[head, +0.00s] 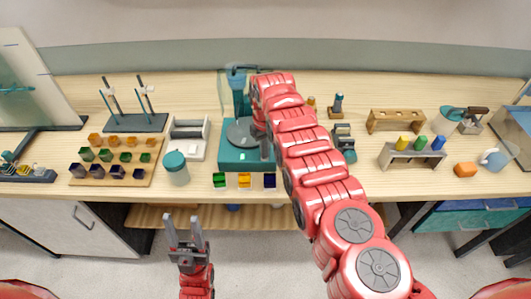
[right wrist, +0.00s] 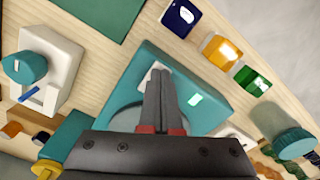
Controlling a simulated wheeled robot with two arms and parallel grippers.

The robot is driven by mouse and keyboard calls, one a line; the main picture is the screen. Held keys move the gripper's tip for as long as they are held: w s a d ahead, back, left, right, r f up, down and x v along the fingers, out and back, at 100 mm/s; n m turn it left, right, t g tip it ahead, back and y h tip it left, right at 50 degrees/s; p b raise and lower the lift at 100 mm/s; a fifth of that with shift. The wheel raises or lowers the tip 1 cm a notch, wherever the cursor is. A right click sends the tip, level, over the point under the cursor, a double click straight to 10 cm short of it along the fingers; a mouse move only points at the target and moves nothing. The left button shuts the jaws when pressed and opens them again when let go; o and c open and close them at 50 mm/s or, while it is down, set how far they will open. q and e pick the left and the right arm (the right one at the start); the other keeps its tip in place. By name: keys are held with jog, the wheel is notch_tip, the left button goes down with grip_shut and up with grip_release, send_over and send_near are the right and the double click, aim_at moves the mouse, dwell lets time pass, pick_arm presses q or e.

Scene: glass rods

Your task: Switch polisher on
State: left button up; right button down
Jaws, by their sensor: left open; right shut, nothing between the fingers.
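The polisher is a teal machine with a square base (head: 230,158) and a round grey disc (head: 240,133), standing mid-table in the head view. A small pale lit rectangle shows on its front. In the right wrist view the teal base (right wrist: 222,100) lies under my right gripper (right wrist: 158,72), which is shut and empty. Its fingertips overlap a small pale part on the base; whether they touch it I cannot tell. In the head view my right arm hides part of the polisher's right side. My left gripper (head: 183,218) is open and empty, low in front of the table.
A small device (head: 344,142) stands right of my right arm.

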jog(key=shift+w+r+p, duration=0.1)
jog(key=shift+r+p, duration=0.8)
jog(key=shift+p, duration=0.15)
notch_tip(320, 180, up, 2)
jog(key=shift+r+p, duration=0.2)
jog(key=shift+p, duration=0.85)
notch_tip(320, 180, up, 3)
jog(key=shift+f+p, duration=0.2)
jog(key=shift+p, duration=0.8)
